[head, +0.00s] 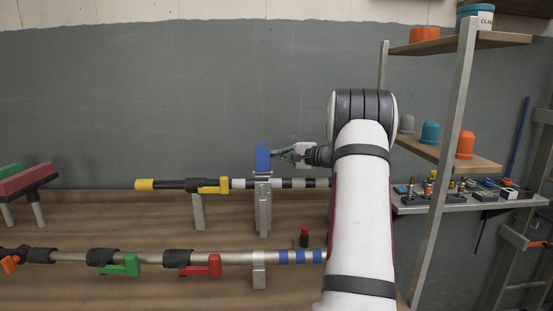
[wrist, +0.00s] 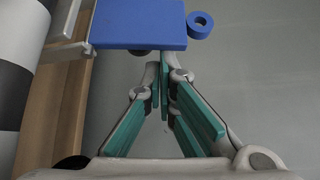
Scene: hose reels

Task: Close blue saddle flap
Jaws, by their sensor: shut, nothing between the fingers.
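The blue saddle flap (head: 263,159) stands upright, raised above the grey saddle post (head: 263,208) in the head view. In the wrist view the flap (wrist: 139,23) is a flat blue plate at the top, with a small blue ring (wrist: 200,24) at its right. My gripper (head: 283,155) is just right of the flap in the head view. In the wrist view its green-padded fingers (wrist: 163,75) are shut with nothing between them, and the tips lie close to the flap's edge. I cannot tell whether they touch it. A black-and-white banded pole (head: 280,183) runs through the saddle below the flap.
A second pole (head: 140,258) with green and red clips lies nearer, in front. A small red-capped bottle (head: 304,237) stands between the poles. Shelves (head: 445,155) with cups are at the right. Bare wall lies behind the flap.

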